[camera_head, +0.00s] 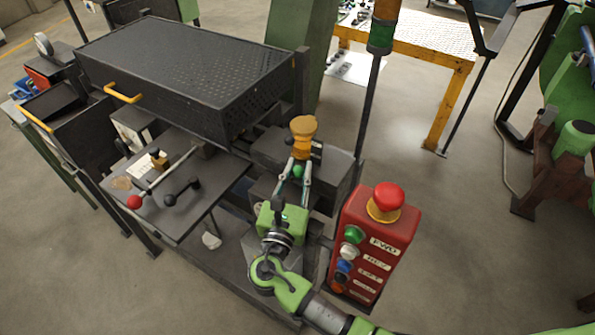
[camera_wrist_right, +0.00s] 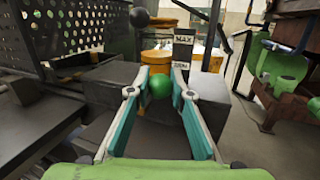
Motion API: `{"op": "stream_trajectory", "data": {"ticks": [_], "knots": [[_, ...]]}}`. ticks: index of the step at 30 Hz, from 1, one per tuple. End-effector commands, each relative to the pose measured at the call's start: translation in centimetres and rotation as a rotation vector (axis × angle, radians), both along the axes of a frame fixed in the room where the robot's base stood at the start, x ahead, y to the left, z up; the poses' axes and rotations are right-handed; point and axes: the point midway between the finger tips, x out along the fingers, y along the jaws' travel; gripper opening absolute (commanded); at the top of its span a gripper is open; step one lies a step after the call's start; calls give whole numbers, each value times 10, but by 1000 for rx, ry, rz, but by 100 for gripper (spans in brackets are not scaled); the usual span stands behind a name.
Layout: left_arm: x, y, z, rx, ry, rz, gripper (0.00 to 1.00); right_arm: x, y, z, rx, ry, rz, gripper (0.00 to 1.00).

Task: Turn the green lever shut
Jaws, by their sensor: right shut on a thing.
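The green lever shows as a round green knob (camera_wrist_right: 159,86) in the right wrist view, between the two fingers of my right gripper (camera_wrist_right: 161,73). In the head view the green knob (camera_head: 297,171) is small and partly hidden between the fingers. My right gripper (camera_head: 299,163) reaches away from me over the dark box (camera_head: 340,170), its fingers closed in on the knob. The lever's stem and pivot are hidden. My left gripper is not in view.
A yellow-orange fitting (camera_head: 303,128) stands just beyond my fingertips. A red control box (camera_head: 372,235) with a red mushroom button is close on the right. A black perforated furnace housing (camera_head: 180,65) and a plate with a red-knobbed lever (camera_head: 135,202) lie left.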

Motion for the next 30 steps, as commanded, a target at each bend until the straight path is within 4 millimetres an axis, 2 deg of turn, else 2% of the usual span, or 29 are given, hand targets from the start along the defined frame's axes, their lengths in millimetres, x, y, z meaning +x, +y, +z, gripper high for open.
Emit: {"op": "stream_trajectory", "data": {"ticks": [1,3,12,16,20,30], "knots": [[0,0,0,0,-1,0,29,0,0,0,-1,1,0,25],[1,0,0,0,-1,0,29,0,0,0,-1,1,0,38],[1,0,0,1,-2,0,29,0,0,0,-1,1,0,38],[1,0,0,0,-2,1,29,-8,3,-2,0,3,1,38],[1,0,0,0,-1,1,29,-28,10,-4,1,5,2,38],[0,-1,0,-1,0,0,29,-94,31,-9,0,4,1,38]]}}
